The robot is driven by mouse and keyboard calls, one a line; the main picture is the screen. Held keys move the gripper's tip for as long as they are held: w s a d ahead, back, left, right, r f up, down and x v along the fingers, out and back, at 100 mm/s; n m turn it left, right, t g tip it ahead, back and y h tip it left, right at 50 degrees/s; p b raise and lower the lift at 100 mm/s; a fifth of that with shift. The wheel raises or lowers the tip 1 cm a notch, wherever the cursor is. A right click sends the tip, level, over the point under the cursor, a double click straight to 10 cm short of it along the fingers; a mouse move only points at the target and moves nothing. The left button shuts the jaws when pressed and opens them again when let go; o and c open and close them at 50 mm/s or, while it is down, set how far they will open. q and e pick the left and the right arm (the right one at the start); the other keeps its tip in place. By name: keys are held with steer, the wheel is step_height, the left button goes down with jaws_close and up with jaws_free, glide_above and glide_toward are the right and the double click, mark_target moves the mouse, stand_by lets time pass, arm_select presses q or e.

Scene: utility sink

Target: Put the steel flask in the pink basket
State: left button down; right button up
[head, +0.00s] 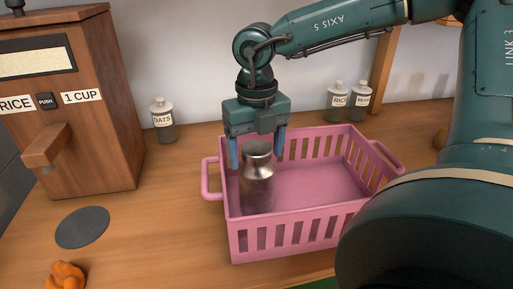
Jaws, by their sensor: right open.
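The steel flask (257,186) stands upright inside the pink basket (290,238), toward its left end. My right gripper (257,155) is open above the flask. Its two blue-grey fingers are spread on either side of the flask's cap, with a visible gap on the right side. The basket sits on the wooden counter, and its right front corner is hidden behind my arm. My left gripper is not in view.
A wooden rice dispenser (110,140) stands at the left. A dark round mat (82,227) and an orange item (66,275) lie on the counter. Labelled jars, an oats jar (162,121) and a rice jar (338,101) among them, stand by the wall.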

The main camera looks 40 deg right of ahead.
step_height(320, 180, up, 12)
steer(key=shift+b, duration=0.3)
stand_by(0.6)
